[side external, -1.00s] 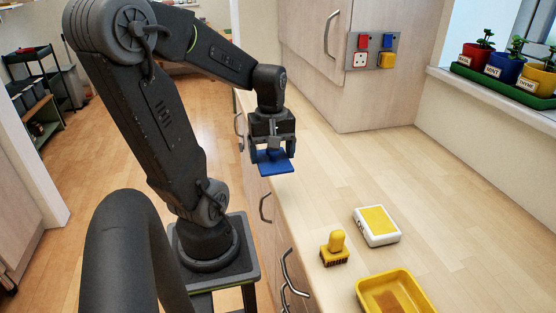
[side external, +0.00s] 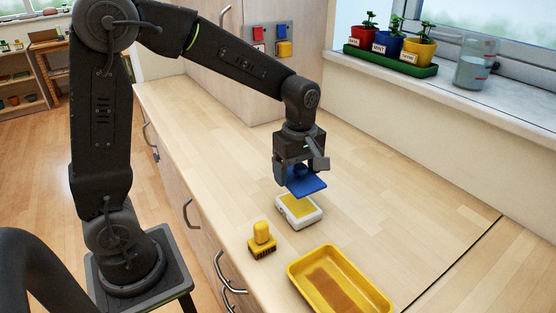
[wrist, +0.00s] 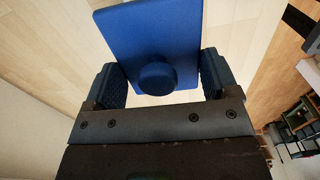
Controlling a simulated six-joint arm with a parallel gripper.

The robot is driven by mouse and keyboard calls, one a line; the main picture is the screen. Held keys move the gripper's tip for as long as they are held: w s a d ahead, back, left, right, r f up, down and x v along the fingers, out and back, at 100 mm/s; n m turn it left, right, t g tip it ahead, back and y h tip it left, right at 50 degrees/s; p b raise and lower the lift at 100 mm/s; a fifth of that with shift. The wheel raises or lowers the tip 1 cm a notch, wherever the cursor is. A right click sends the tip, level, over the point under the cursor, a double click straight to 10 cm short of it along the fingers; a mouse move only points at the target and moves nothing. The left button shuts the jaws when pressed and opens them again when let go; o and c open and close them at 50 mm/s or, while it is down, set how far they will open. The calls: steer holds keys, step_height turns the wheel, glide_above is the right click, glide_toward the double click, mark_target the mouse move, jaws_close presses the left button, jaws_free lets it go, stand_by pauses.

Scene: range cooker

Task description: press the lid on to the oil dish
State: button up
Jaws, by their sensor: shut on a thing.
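A flat blue lid (side external: 308,187) with a round knob is held by my gripper (side external: 295,172), which is shut on it. In the wrist view the lid (wrist: 147,28) extends beyond the fingers, with its knob between them. The white dish with a yellow inside (side external: 299,209), seemingly the oil dish, sits on the worktop. In the side view the lid is just above and partly over its far side, hiding that edge. They look apart; the exact gap is hard to tell. The wrist view does not show the dish.
A yellow brush (side external: 262,241) stands left of the dish. A yellow tray (side external: 340,283) with a brown patch lies in front. A wall panel with a socket and switches (side external: 268,41) is behind. Potted herbs (side external: 388,45) and a glass jar (side external: 476,62) stand on the sill. The worktop to the right is clear.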

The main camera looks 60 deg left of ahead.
mark_target(296, 201)
steer(key=shift+f, duration=3.1)
steer(key=shift+f, duration=0.2)
steer(key=o, duration=0.8)
steer(key=shift+r, duration=0.1)
steer(key=shift+r, duration=3.45)
